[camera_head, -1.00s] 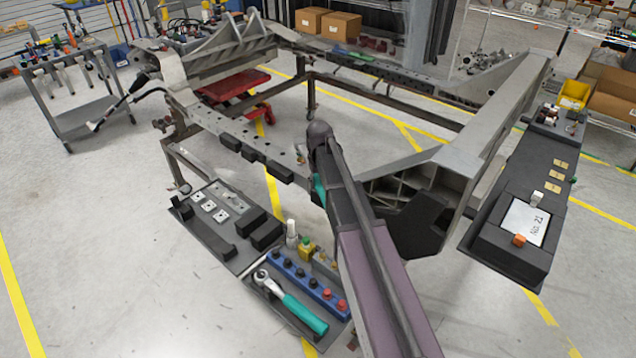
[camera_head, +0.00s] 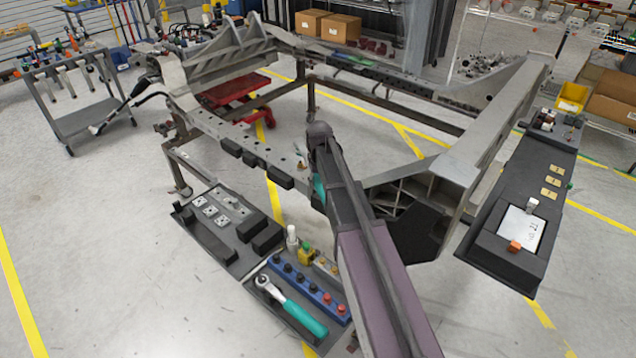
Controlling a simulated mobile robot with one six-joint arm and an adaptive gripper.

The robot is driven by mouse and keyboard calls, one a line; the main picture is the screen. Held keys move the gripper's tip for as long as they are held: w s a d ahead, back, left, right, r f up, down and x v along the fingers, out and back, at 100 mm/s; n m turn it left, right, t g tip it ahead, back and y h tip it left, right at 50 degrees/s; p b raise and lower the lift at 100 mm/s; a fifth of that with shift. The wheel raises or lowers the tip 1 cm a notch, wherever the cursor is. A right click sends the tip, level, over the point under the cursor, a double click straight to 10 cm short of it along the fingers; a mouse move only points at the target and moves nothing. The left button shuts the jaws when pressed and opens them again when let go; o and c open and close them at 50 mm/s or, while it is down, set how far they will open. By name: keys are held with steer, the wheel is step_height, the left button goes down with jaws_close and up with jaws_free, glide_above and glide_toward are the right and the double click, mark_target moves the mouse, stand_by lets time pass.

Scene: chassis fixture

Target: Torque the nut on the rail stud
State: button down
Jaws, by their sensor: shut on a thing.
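The grey chassis frame stands across the middle of the head view. Its near rail (camera_head: 212,126) has a row of holes and several black blocks along its side. A small upright fitting (camera_head: 301,163) stands on this rail just left of my arm; it is too small to tell whether it is the stud with the nut. My arm reaches up from the bottom right and covers part of the rail. My gripper is hidden behind it. A teal part shows at the arm's left edge; I cannot tell what it is. A teal-handled ratchet (camera_head: 291,307) lies in the tool tray.
The tool tray (camera_head: 258,318) also holds a blue socket rack (camera_head: 309,287), left of my arm. A black tray (camera_head: 212,240) adjoins it. A dark bench (camera_head: 515,190) stands at the right, a tool cart (camera_head: 88,122) at the far left. The left floor is clear.

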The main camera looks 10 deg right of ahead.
steer(key=shift+r+p, duration=0.9)
steer(key=shift+r, duration=0.15)
steer(key=shift+s, duration=0.1)
